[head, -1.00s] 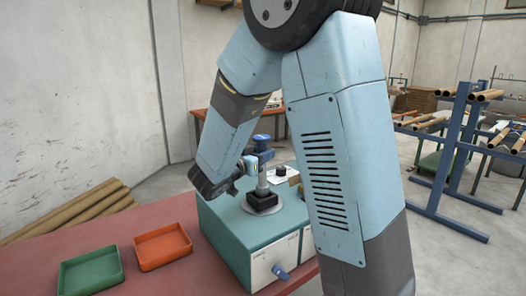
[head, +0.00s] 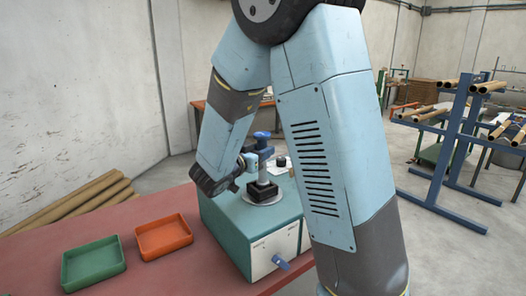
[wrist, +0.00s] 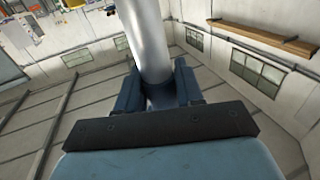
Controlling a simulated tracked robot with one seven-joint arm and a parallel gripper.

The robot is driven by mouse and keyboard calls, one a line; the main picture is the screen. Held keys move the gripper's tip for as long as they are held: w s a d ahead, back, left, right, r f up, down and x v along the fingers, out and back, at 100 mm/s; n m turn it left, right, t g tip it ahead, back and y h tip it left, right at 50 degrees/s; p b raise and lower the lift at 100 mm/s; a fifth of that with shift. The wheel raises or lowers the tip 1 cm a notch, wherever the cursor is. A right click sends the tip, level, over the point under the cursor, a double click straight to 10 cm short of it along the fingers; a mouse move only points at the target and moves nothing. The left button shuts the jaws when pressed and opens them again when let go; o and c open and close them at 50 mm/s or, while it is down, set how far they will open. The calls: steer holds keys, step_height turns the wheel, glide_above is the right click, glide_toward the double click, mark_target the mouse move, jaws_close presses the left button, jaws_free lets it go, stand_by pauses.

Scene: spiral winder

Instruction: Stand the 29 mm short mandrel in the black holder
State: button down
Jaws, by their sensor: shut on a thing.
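My gripper (head: 257,158) is at the end of the arm, above the teal box. Its blue fingers (wrist: 160,88) are shut on a silver cylinder, the mandrel (wrist: 147,38), in the wrist view. In the head view the mandrel (head: 263,175) stands about upright below the fingers, over the black holder (head: 262,190). Its lower end meets the holder in the picture, but I cannot tell whether it is seated in it or just above it. The holder sits on a round grey plate on the teal box. A blue knob-like top (head: 262,136) shows above the fingers.
The teal box (head: 235,222) with a blue front knob (head: 280,262) stands on the red table (head: 190,276). An orange tray (head: 163,237) and a green tray (head: 93,263) lie to its left. A small black-topped thing (head: 281,162) stands behind the holder. A blue rack (head: 455,150) stands right.

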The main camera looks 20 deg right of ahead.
steer(key=c, duration=0.6)
jaws_free()
steer(key=shift+c, duration=0.2)
steer(key=v, duration=1.3)
steer(key=shift+s+a, duration=0.25)
steer(key=shift+a, duration=0.1)
